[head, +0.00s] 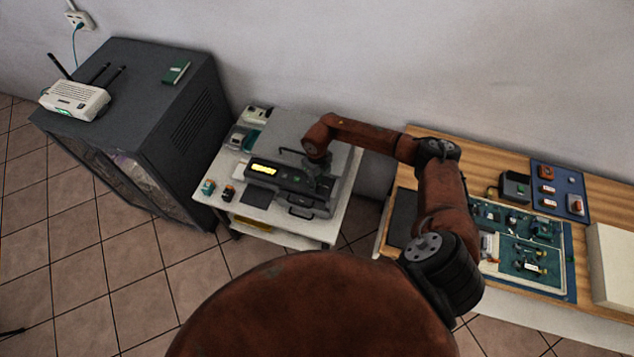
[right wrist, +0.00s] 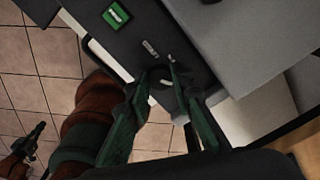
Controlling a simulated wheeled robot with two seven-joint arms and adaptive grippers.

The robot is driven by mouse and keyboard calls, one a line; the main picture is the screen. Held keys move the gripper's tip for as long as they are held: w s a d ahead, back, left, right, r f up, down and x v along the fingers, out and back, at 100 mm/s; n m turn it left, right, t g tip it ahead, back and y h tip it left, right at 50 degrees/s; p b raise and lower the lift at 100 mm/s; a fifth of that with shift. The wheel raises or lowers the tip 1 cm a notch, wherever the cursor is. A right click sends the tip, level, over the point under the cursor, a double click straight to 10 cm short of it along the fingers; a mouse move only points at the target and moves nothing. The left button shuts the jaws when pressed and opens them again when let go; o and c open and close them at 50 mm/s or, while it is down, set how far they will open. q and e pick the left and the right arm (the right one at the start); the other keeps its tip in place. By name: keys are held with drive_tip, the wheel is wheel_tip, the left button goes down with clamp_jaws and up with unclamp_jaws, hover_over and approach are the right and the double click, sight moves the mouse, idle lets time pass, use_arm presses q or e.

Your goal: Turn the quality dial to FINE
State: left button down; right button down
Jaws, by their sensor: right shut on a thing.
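The dark grey printer (head: 292,187) stands on a white cart, with a lit yellow display (head: 264,169) on its front. My right gripper (head: 322,178) is over the right part of the printer's front panel. In the right wrist view, its two fingers (right wrist: 164,76) are shut on the small dark quality dial (right wrist: 161,79), which they largely cover. The dial's markings and pointer cannot be read. A dark gripper-like shape, probably my left gripper (right wrist: 32,143), shows low at the left of the right wrist view, too small to judge.
A green button or label (right wrist: 116,15) is on the panel, left of the dial. Small items stand on the white cart (head: 312,234) left of the printer. A dark cabinet (head: 150,110) with a router (head: 74,101) is at left. A wooden bench (head: 475,165) with boards is at right.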

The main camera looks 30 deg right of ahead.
drive_tip(key=shift+w+m, duration=0.1)
drive_tip(key=shift+m, duration=0.2)
drive_tip(key=c, duration=1.7)
unclamp_jaws()
wheel_tip(320, 180, up, 12)
